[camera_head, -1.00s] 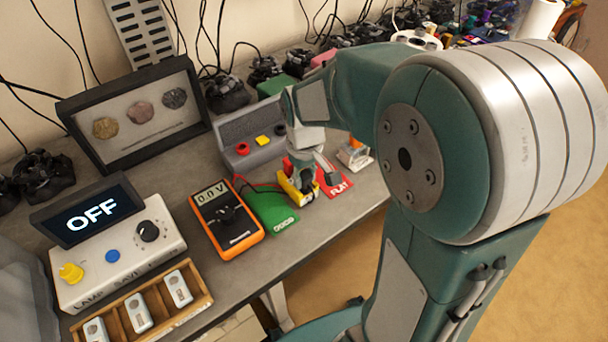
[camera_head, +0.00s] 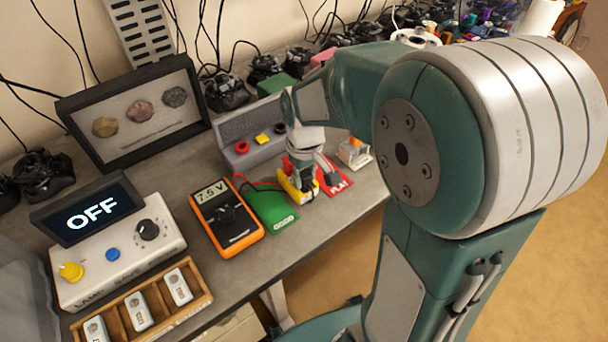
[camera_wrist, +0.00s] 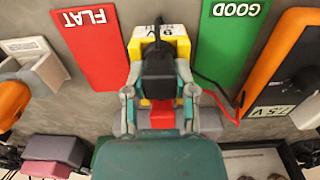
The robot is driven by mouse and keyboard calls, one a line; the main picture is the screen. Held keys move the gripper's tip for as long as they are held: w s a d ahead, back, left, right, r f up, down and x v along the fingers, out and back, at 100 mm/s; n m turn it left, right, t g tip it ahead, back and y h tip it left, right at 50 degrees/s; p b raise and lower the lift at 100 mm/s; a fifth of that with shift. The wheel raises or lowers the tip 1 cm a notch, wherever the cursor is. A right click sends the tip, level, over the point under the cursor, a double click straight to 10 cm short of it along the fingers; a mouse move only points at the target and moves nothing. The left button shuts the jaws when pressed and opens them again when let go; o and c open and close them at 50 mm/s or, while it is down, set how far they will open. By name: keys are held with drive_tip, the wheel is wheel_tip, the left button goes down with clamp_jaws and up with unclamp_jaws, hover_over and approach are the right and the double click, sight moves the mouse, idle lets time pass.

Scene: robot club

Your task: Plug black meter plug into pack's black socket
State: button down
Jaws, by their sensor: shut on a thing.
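The yellow pack (camera_head: 291,190) stands between the green GOOD mat and the red FLAT mat; it also shows in the wrist view (camera_wrist: 133,47). My gripper (camera_wrist: 158,92) has its two fingers closed on the black meter plug (camera_wrist: 158,70), over the pack. The plug appears seated against the pack; its tip and the black socket are hidden. A red block-like part (camera_wrist: 162,116) shows beside it, between my fingers. The orange meter (camera_head: 226,215) reads 7.5 V, with red and black leads running toward the pack.
The green GOOD mat (camera_head: 268,207) and red FLAT mat (camera_head: 336,183) flank the pack. The table's front edge is near.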

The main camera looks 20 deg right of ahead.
drive_tip(key=shift+c, duration=1.8)
unclamp_jaws()
drive_tip(key=shift+r, duration=0.1)
wheel_tip(320, 180, up, 12)
drive_tip(key=s+r+m+t, duration=0.1)
drive_tip(key=s+m+t, duration=0.2)
drive_tip(key=s, duration=1.1)
drive_tip(key=t, duration=0.2)
drive_tip(key=shift+r+m+t, duration=0.15)
drive_tip(key=shift+m+t, duration=0.15)
